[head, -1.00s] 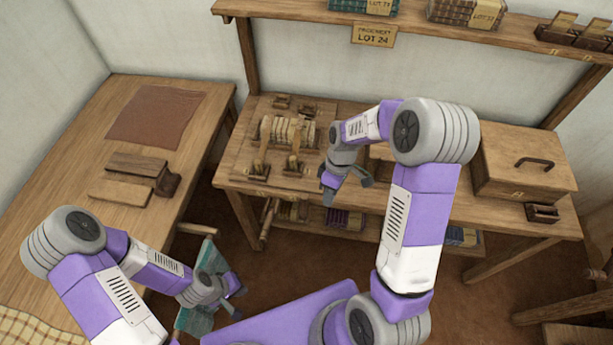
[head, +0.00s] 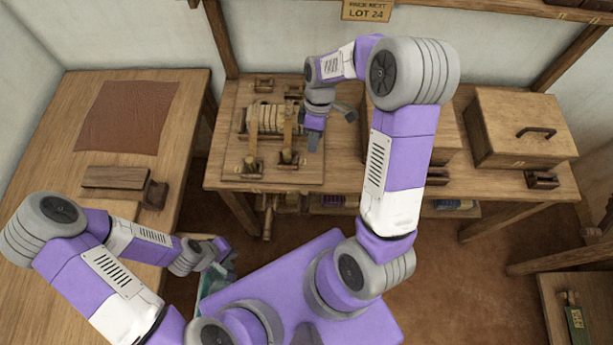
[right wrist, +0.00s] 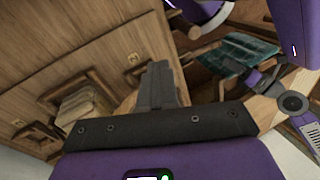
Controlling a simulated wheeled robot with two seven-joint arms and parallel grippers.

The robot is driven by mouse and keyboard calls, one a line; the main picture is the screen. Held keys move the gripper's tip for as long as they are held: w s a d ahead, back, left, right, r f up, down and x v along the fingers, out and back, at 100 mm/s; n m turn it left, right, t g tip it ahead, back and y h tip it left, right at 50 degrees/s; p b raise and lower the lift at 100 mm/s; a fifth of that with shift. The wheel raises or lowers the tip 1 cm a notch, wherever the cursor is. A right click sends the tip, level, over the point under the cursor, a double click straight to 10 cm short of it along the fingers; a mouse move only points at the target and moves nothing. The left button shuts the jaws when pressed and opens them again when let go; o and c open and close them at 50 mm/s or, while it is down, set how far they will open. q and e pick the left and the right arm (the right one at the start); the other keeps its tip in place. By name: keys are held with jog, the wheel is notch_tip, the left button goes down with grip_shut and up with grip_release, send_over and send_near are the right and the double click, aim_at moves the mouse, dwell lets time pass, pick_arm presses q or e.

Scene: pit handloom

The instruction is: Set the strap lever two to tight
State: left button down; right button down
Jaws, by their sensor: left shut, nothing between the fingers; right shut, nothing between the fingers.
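My left gripper (head: 225,258) is shut and empty, low, away from the bench.
A wooden chest (head: 520,125) stands on the bench's right, with a small wooden block (head: 542,180) in front. The left table (head: 100,190) holds a brown cloth (head: 127,115) and wooden pieces (head: 115,177). A shelf runs above the bench.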

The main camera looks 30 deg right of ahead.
jog(key=b, duration=0.2)
send_near(304, 201)
jog(key=w+d+f, duration=0.1)
jog(key=w, duration=0.1)
jog(key=w+d+f, duration=0.2)
jog(key=shift+w+d+f, duration=0.15)
jog(key=shift+d+f, duration=0.1)
jog(key=shift+f, duration=0.1)
jog(key=shift+s+a+f, duration=0.15)
jog(key=shift+s+a, duration=0.35)
jog(key=shift+s, duration=0.05)
jog(key=shift+s+a+f, duration=0.15)
jog(key=shift+s+a, duration=0.75)
jog(key=shift+s, duration=0.05)
jog(key=shift+a, duration=0.1)
